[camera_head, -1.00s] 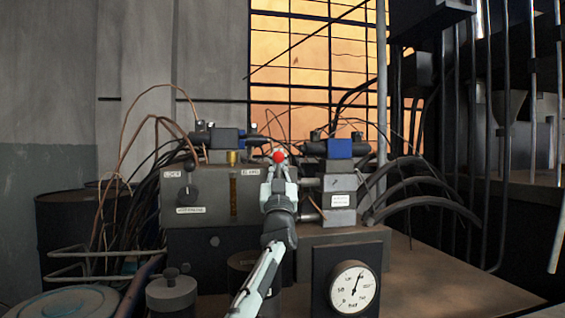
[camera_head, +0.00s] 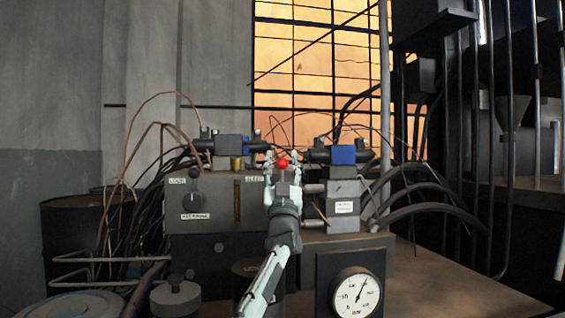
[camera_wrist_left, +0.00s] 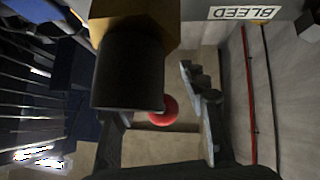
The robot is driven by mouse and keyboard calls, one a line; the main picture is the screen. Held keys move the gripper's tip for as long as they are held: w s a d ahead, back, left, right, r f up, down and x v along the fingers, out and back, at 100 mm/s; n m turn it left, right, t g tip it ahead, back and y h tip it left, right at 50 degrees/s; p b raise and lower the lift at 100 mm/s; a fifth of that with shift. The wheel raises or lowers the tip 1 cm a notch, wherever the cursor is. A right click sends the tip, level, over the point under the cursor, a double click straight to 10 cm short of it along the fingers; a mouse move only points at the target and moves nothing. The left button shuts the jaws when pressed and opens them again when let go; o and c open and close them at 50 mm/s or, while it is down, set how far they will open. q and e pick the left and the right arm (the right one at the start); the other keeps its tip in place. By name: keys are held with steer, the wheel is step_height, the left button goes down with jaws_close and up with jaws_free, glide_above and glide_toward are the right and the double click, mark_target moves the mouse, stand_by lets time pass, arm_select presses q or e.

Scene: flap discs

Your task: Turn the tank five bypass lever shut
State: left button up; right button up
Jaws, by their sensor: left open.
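A red ball knob (camera_head: 283,163), likely the bypass lever's end, shows at the top right of the grey valve block (camera_head: 215,190). My left gripper (camera_head: 283,157) is open, with its fingers spread on either side of the knob in the head view. In the left wrist view, the red knob (camera_wrist_left: 164,116) shows between the fingers, partly hidden behind a dark cylinder (camera_wrist_left: 128,72) on a brass fitting (camera_wrist_left: 150,22). The right finger stands apart from the knob; the left finger is mostly hidden by the cylinder. The lever's shaft is not clear. My right gripper is not in view.
A white BLEED label (camera_wrist_left: 243,13) appears upside down in the left wrist view. A black selector knob (camera_head: 193,201) is on the block's left face. A blue-capped valve (camera_head: 342,155) stands close on the right. A pressure gauge (camera_head: 356,292) is in front.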

arm_select(q)
steer(key=shift+s+f, duration=0.3)
steer(key=shift+f, duration=0.1)
steer(key=shift+s, duration=0.35)
steer(key=s, duration=1.1)
steer(key=shift+s, duration=0.3)
steer(key=shift+d, duration=0.1)
